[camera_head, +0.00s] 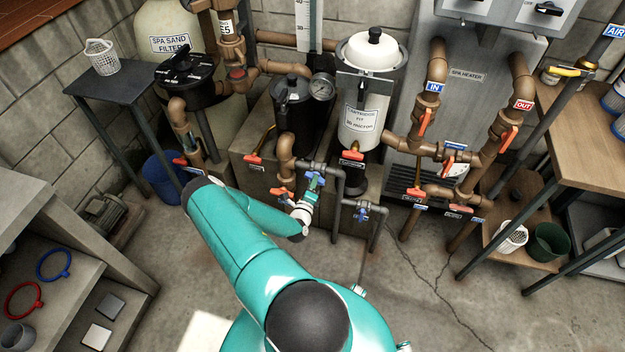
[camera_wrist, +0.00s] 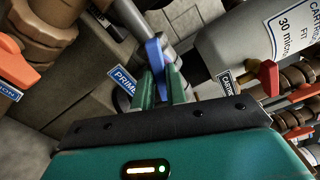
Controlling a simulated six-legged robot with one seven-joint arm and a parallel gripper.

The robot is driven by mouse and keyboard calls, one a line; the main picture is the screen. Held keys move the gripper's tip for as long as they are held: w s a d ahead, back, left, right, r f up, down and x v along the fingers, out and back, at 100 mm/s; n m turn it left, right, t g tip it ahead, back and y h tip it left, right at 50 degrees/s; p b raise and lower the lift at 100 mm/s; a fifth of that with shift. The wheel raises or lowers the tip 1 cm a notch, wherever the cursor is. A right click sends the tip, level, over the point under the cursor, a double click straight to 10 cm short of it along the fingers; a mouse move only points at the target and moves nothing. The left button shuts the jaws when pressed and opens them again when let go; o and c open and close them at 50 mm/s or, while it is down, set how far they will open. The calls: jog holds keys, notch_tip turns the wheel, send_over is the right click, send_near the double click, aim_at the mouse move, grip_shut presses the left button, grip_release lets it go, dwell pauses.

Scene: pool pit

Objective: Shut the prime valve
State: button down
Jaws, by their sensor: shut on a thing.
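The prime valve has a blue lever (camera_wrist: 156,56) on a grey pipe, beside a blue sign reading PRIME (camera_wrist: 123,79). My gripper (camera_wrist: 161,88) has its two green fingers closed on either side of this lever. In the head view my gripper (camera_head: 313,184) is at the grey pipework below the black pump pot, with a bit of blue showing at its tips. The fingers and wrist hide part of the lever and the valve body, so I cannot tell exactly how far the valve is turned.
An orange lever (camera_wrist: 14,66) is close on the left in the wrist view, and a red-orange handle (camera_wrist: 268,76) is on the right by the cartridge filter (camera_wrist: 295,35). A second blue-handled valve (camera_head: 362,212) stands right of my gripper. Open concrete floor (camera_head: 425,285) lies at the lower right.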

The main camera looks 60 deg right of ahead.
jog(key=m, duration=1.4)
jog(key=c, duration=1.3)
grip_release()
jog(key=shift+s+a, duration=0.2)
jog(key=shift+a, duration=0.95)
jog(key=shift+s+a, duration=0.15)
jog(key=shift+a, duration=1.05)
jog(key=shift+s+a, duration=0.2)
jog(key=shift+a, duration=0.95)
